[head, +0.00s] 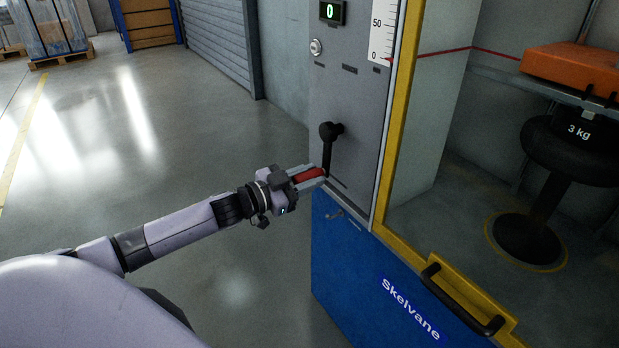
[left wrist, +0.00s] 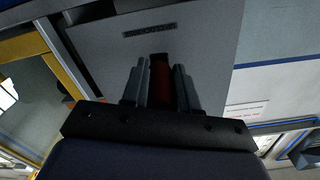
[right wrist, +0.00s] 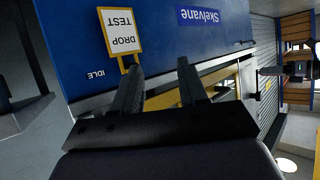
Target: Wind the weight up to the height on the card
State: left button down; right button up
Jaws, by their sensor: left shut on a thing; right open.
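The crank (head: 329,143) is on the grey panel of the test cabinet, its black arm hanging down to a red handle (head: 309,174). My left gripper (head: 308,176) is shut around that handle; in the left wrist view the handle (left wrist: 161,88) sits between the fingers. The scale (head: 382,35) has its red pointer at 0, and the green display (head: 331,12) reads 0. An orange block (head: 573,68) shows at the upper right, above a black round piece marked 3 kg (head: 575,140). My right gripper (right wrist: 158,82) is open and empty. I cannot make out a height card.
The blue cabinet base (head: 370,270) carries a black handle (head: 462,300) on its yellow frame. In the right wrist view a DROP TEST sign (right wrist: 119,33) shows upside down near the right fingers. Open floor (head: 120,140) lies left of the cabinet.

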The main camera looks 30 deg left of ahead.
pick_arm(q)
jog(key=shift+w+a+r+m, duration=0.2)
jog(key=shift+w+a+m, duration=0.1)
jog(key=shift+a+m, duration=0.35)
jog(key=w+a+r+m+p, duration=0.1)
jog(key=a+r+m+p, duration=0.1)
jog(key=r+m, duration=0.4)
jog(key=w+a+r+m+p, duration=0.2)
jog(key=a+r+m, duration=0.3)
jog(key=m, duration=0.7)
jog(key=shift+a+r, duration=0.25)
jog(key=shift+r, duration=0.7)
pick_arm(e)
jog(key=d, duration=0.1)
jog(key=s+d+f+h, duration=0.1)
jog(key=shift+s+d+f+m+g, duration=0.1)
jog(key=shift+d+f+m+g, duration=0.05)
jog(key=shift+d+m+g, duration=0.2)
jog(key=shift+a, duration=0.1)
